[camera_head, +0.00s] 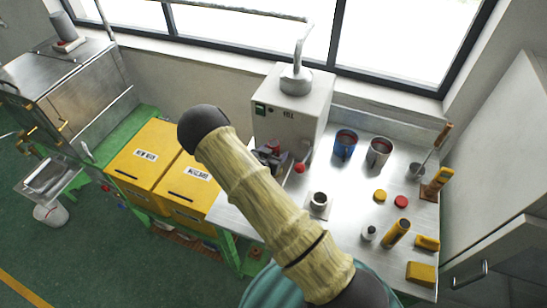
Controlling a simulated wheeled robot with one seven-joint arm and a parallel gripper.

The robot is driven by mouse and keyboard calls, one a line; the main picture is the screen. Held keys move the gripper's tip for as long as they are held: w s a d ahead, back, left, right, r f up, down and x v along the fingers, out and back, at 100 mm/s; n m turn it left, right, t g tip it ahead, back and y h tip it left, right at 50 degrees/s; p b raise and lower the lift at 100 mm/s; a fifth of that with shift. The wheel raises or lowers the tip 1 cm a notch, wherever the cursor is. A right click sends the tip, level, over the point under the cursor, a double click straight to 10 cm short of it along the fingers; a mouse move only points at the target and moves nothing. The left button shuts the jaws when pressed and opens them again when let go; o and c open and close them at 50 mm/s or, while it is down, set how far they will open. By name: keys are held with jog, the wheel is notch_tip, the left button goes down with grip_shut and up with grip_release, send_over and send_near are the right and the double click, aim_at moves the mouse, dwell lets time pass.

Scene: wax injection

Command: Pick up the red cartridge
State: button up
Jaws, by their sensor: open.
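I cannot tell which thing is the red cartridge. A small flat red disc (401,201) lies on the right of the metal table, beside a yellow disc (380,195). A red knob-like part (299,168) shows at the front of the white machine (290,105). A blue can (345,144) and a grey can (378,152) with reddish contents stand upright at the back of the table. My arm, in a ribbed tan sleeve, crosses the middle of the view and hides part of the table and machine front. My gripper is not visible.
A small cup (319,199) sits near the middle. Yellow boxes (145,152) stand left of the table. A white cabinet (500,170) bounds the right.

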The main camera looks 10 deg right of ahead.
grip_shut()
dwell(0.3)
jog(key=shift+r, duration=0.2)
notch_tip(320, 180, up, 10)
jog(key=b, duration=0.3)
jog(key=shift+f, duration=0.15)
dwell(0.5)
